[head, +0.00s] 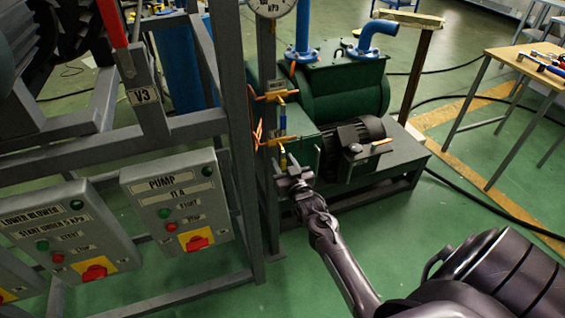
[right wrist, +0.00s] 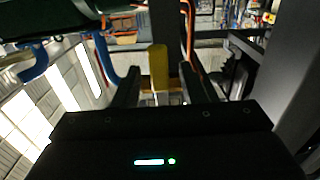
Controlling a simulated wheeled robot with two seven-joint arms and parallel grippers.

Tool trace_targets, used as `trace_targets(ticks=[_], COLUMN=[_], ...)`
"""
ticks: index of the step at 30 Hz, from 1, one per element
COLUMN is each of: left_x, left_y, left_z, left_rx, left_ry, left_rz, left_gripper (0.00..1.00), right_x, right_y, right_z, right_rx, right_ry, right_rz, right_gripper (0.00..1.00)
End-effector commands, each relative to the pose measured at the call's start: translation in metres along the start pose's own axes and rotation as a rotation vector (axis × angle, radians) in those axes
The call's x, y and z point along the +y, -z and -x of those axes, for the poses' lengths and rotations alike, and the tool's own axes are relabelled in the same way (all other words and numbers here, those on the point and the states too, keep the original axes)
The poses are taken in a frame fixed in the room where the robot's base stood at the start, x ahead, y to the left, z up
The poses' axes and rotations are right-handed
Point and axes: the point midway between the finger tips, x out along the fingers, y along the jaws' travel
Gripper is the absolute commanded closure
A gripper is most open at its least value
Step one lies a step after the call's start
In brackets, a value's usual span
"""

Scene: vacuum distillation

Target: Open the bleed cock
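In the head view, my right gripper (head: 290,174) is at the pipework on the frame's upright, just below a small cock with a yellow handle (head: 283,160). In the right wrist view, the yellow handle (right wrist: 158,62) stands upright between the two dark fingers of the right gripper (right wrist: 160,88). The fingers are apart, with a gap visible on each side of the handle. The handle's lower end is partly hidden by the gripper body. My left gripper is not in view.
The green pump (head: 345,95) stands behind and to the right. The grey PUMP switch box (head: 178,200) is on the left, on the steel frame (head: 243,150). A wooden table (head: 515,62) stands far right.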

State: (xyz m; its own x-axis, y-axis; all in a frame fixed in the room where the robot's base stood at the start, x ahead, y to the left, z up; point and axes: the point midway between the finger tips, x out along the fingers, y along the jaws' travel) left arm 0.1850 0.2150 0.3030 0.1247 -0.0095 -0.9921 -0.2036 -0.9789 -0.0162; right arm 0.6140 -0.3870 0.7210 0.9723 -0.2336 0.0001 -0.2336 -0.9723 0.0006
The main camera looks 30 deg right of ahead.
Motion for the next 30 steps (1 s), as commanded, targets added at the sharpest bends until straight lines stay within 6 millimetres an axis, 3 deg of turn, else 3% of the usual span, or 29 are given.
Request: trace_targets(ticks=[11, 20, 30], left_x=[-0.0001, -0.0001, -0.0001], left_y=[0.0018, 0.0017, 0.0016], left_z=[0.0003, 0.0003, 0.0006], left_rx=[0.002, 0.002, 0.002], left_ry=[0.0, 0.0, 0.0], left_rz=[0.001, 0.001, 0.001], left_gripper=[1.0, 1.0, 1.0], right_x=[-0.0001, -0.0001, 0.0003], right_y=[-0.0001, -0.0002, -0.0002], right_z=[-0.007, -0.0068, -0.0067], right_rx=[-0.001, -0.001, -0.001], right_ry=[0.0, 0.0, 0.0], right_rz=[0.0, 0.0, 0.007], right_gripper=[0.63, 1.0, 1.0])
